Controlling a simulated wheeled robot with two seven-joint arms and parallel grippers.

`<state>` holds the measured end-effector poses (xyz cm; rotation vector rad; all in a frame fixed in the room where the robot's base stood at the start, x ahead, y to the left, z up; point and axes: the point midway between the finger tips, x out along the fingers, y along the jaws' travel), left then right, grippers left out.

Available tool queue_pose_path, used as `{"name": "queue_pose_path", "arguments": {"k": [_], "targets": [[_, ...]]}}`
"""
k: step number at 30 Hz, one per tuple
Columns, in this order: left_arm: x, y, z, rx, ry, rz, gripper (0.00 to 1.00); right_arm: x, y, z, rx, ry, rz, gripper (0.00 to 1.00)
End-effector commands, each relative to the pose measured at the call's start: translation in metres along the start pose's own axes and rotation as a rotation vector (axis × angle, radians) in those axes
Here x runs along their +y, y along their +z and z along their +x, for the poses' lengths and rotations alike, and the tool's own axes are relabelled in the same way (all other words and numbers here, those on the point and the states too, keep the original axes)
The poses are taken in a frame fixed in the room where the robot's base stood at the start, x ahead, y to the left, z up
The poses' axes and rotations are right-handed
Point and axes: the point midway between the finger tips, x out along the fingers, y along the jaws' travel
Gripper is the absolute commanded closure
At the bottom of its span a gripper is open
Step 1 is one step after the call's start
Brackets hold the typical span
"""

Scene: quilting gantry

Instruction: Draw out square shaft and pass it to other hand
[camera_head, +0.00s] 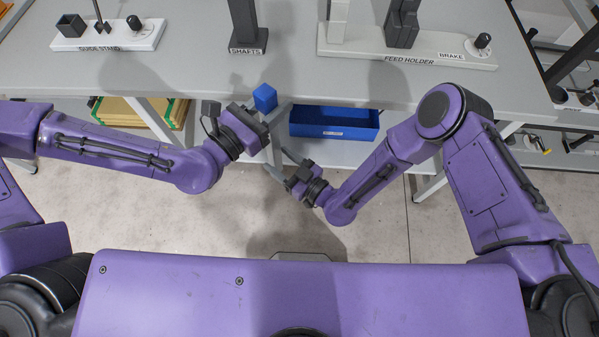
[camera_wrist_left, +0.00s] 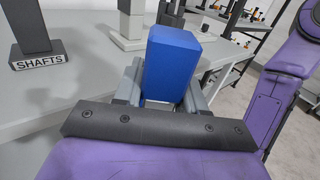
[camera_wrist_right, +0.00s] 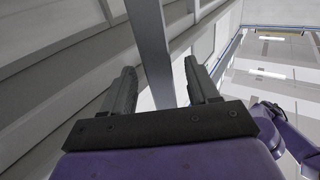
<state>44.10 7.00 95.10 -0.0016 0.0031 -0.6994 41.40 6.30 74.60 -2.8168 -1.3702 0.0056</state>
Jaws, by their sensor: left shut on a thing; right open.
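The square shaft has a blue block-shaped end (camera_head: 265,97), which sticks up at my left gripper (camera_head: 264,122). In the left wrist view the blue end (camera_wrist_left: 172,62) stands between the two fingers, which are shut on the shaft. A long grey square bar (camera_wrist_right: 150,45), seemingly the shaft's lower length, runs between the fingers of my right gripper (camera_wrist_right: 160,90) in the right wrist view. Those fingers are open, with gaps beside the bar. In the head view my right gripper (camera_head: 278,163) is below and slightly right of the left one. The dark shafts stand (camera_head: 247,25) is on the table, clear of the shaft.
The grey table (camera_head: 200,75) lies beyond both grippers. It carries the guide stand (camera_head: 110,36) at left and the feed holder (camera_head: 405,52) at right. A blue bin (camera_head: 335,124) and yellow-green boards (camera_head: 140,112) are below the tabletop. Floor is open nearer me.

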Motion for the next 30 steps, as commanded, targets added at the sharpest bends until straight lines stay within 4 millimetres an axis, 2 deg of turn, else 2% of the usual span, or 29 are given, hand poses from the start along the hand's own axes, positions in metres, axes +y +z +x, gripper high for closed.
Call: {"name": "queue_pose_path", "arguments": {"k": [3,6,15,17,18,21,22,23,25,30], "targets": [[0.000,0.001,0.000,-0.001,0.000,0.000,1.00,0.000,0.000,0.018,0.000,0.000,-0.002,0.40],[0.000,0.001,0.000,-0.001,0.000,0.000,1.00,0.000,0.000,0.027,0.000,-0.001,0.001,0.40],[0.000,0.001,0.000,-0.001,0.000,0.000,1.00,0.000,0.001,0.030,-0.002,0.000,0.001,0.40],[0.000,0.001,0.000,-0.001,0.000,0.000,1.00,0.000,0.001,0.030,-0.002,0.000,0.001,0.57],[0.000,0.001,0.000,-0.001,0.000,0.000,1.00,0.000,0.001,0.030,-0.002,0.000,0.001,0.70],[0.000,0.001,0.000,-0.001,0.000,0.000,1.00,0.000,0.001,0.030,-0.002,0.000,0.001,1.00],[0.000,0.001,0.000,-0.001,0.000,0.000,1.00,0.000,0.001,0.030,-0.002,0.000,0.001,1.00],[0.000,0.001,0.000,-0.001,0.000,0.000,0.53,0.000,0.000,0.030,-0.001,0.000,0.001,1.00],[0.000,0.001,0.000,-0.001,0.000,0.000,0.31,0.000,0.000,0.030,-0.001,0.000,0.001,1.00],[0.000,0.000,0.000,-0.001,0.000,0.000,0.30,0.000,0.000,0.030,-0.001,0.000,0.001,1.00]]}}
